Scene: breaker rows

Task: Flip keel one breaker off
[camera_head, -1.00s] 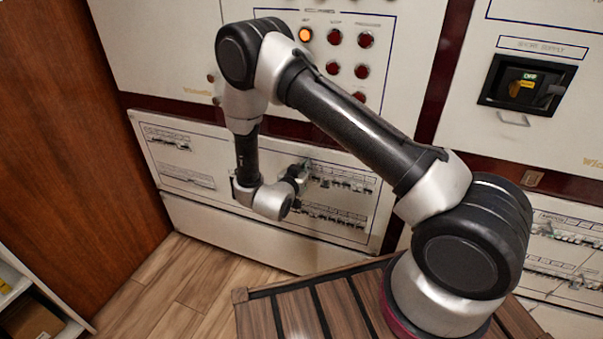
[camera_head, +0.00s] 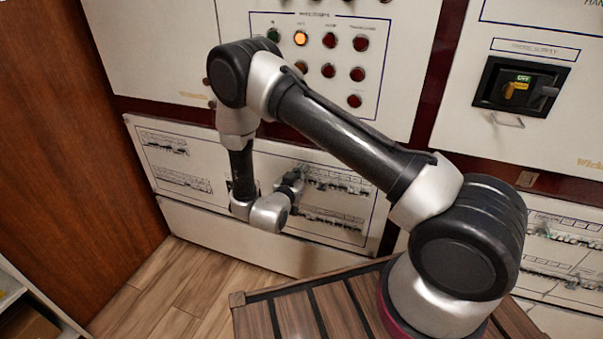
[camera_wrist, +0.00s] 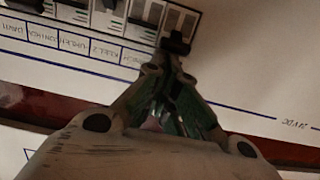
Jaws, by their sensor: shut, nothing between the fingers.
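My gripper (camera_head: 294,180) is low at the middle breaker panel (camera_head: 225,165) in the head view, beside its right-hand breaker rows (camera_head: 335,182). In the wrist view my gripper (camera_wrist: 172,62) is shut and empty. Its fingertips are at the end breaker (camera_wrist: 180,20), just below that breaker's dark toggle (camera_wrist: 176,43); whether they touch it I cannot tell. The label strip (camera_wrist: 75,43) appears upside down. One label seems to read keel 2; the label nearest my fingers is partly hidden and too blurred to read surely.
Other breakers (camera_wrist: 105,18) stand close beside the end one in the wrist view. Above the panel is a lamp board (camera_head: 330,68) with one lit orange lamp. A rotary switch (camera_head: 517,87) is at the right. Bare panel lies right of my fingers.

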